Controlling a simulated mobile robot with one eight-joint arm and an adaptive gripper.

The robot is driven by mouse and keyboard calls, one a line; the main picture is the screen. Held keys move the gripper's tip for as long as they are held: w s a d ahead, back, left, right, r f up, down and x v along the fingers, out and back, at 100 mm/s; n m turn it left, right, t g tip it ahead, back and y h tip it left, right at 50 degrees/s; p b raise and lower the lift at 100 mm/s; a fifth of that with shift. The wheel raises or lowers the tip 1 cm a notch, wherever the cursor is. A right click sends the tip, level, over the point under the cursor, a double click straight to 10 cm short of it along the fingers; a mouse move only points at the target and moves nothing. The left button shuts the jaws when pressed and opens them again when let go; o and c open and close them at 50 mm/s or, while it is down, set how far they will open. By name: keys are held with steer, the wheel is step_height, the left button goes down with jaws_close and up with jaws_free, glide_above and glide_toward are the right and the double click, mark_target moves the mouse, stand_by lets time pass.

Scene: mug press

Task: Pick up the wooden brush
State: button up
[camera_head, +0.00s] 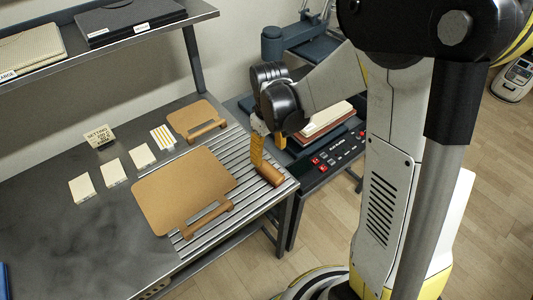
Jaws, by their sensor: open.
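A brown wooden cylinder-like piece (270,176), which looks like the wooden brush, lies near the right end of the slatted part of the bench. My gripper (267,148) hangs just above and behind it, pointing down. Its orange fingers are open, with nothing seen between them. The near finger reaches down to the brush's left end in the picture; I cannot tell whether it touches. My wrist and that finger hide part of the area behind the brush.
A large tan board (175,185) with a wooden handle lies left of the brush, and a smaller one (197,117) behind. Several pale cards (112,172) lie further left. A press with a control panel (335,150) stands right. A shelf (110,38) overhangs the back left.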

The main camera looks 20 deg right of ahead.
mark_target(270, 170)
steer(key=f+b, duration=0.2)
steer(key=f, duration=0.3)
steer(key=f+b, duration=0.2)
steer(key=f, duration=0.3)
steer(key=shift+s+d+f+b, duration=0.2)
steer(key=shift+f+b, duration=0.1)
steer(key=shift+b, duration=0.1)
steer(key=shift+r, duration=0.15)
steer(key=c, duration=1.3)
